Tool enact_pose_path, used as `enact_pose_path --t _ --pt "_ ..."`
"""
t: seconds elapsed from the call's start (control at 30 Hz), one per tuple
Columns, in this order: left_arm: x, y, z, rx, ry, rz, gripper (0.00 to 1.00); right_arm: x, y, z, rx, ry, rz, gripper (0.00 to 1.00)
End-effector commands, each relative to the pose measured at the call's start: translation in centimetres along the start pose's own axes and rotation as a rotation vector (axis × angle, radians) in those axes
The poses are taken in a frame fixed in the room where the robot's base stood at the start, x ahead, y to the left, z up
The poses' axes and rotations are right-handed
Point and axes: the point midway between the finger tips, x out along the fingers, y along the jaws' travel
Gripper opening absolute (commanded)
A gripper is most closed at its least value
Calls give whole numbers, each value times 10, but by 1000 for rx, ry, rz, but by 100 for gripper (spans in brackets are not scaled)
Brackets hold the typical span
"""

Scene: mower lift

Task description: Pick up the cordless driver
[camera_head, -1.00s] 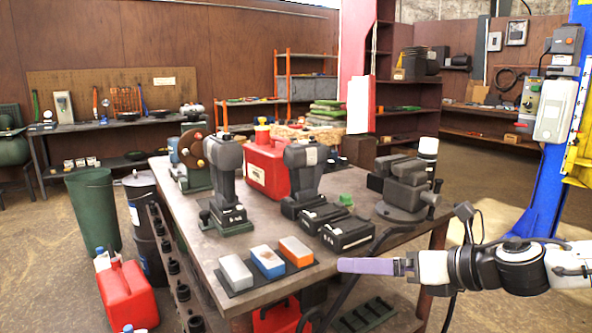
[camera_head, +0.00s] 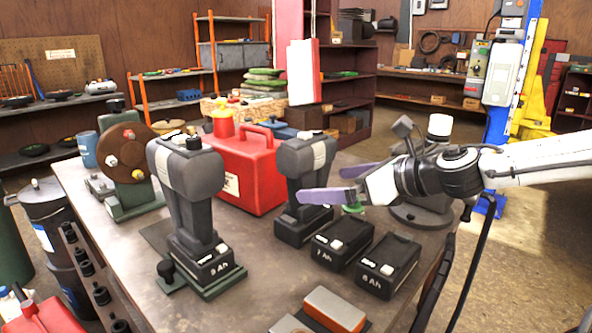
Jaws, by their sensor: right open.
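Two grey and black cordless drivers stand upright on the workbench (camera_head: 150,285). The nearer driver (camera_head: 185,175) stands on a green stand, with a battery marked "9 Ah" at its foot. The other driver (camera_head: 303,158) stands further right, beside the red fuel can, on a black battery base. My right gripper (camera_head: 321,184) comes in from the right with its two purple fingers apart and nothing between them. Its fingertips point left and overlap this second driver's handle in the picture; I cannot tell whether they touch it. My left gripper is not in view.
Two black battery packs (camera_head: 342,240) (camera_head: 388,266) lie below my right gripper. The red fuel can (camera_head: 241,172) stands between the drivers. A dark machine (camera_head: 420,213) is behind my right wrist. Orange and grey blocks (camera_head: 335,308) lie at the front edge.

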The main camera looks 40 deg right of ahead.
Motion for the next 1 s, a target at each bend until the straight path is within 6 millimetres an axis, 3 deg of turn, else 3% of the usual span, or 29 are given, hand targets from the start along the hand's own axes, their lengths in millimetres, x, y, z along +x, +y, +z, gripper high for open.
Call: enact_pose_path --t 0.17,0.37,0.63,1.0 --pt "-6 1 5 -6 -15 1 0 22 1 0 4 2 3 100" --pt "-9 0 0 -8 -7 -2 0 36 2 0 5 1 3 100" --pt "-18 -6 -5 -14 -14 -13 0 69 4 -3 5 2 3 100" --pt "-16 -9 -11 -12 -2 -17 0 79 2 -4 2 0 -1 100"
